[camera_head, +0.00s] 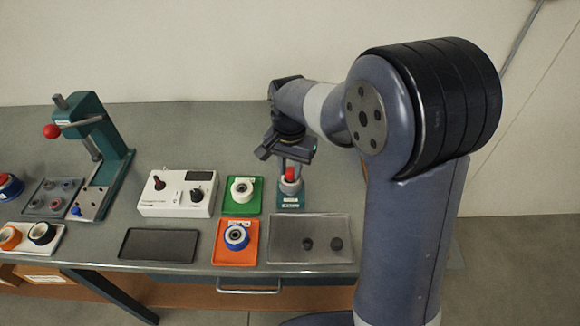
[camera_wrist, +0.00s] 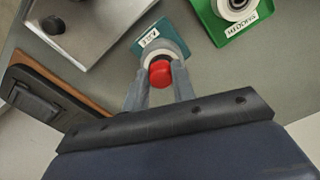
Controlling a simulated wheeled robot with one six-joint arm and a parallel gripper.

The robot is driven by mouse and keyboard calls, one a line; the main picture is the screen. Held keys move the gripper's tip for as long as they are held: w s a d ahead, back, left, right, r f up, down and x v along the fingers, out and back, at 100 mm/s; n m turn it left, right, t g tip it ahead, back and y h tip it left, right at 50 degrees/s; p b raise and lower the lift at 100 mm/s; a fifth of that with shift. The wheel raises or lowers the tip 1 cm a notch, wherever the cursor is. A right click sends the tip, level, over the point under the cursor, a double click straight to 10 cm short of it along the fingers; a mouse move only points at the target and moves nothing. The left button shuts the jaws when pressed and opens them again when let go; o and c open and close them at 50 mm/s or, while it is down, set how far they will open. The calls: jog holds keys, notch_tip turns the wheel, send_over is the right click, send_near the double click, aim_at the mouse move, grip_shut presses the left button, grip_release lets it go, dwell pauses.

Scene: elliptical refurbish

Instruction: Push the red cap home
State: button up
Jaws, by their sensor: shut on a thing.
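The red cap (camera_head: 291,174) sits on top of a grey round piece on a small teal stand (camera_head: 291,203) with a white label. My gripper (camera_head: 288,160) is directly above the stand, with its fingers reaching down around the cap. In the wrist view the red cap (camera_wrist: 160,73) lies between the two grey fingertips (camera_wrist: 160,85), which are shut on it. The grey round piece (camera_wrist: 163,55) and the teal stand (camera_wrist: 152,40) show just beyond the cap. How deep the cap sits is hidden.
A green tray (camera_head: 241,206) with a white ring part stands left of the stand. An orange tray (camera_head: 219,257) with a blue ring part is nearer. A grey tray (camera_head: 290,226) with two dark pieces lies in front. A control box (camera_head: 150,209) and teal press (camera_head: 119,158) stand further left.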

jog(key=shift+f+b, duration=0.4)
jog(key=shift+f, duration=0.2)
dwell(0.8)
jog(key=o, duration=1)
jog(key=shift+r, duration=0.1)
notch_tip(320, 180, up, 11)
jog(key=shift+f, duration=0.2)
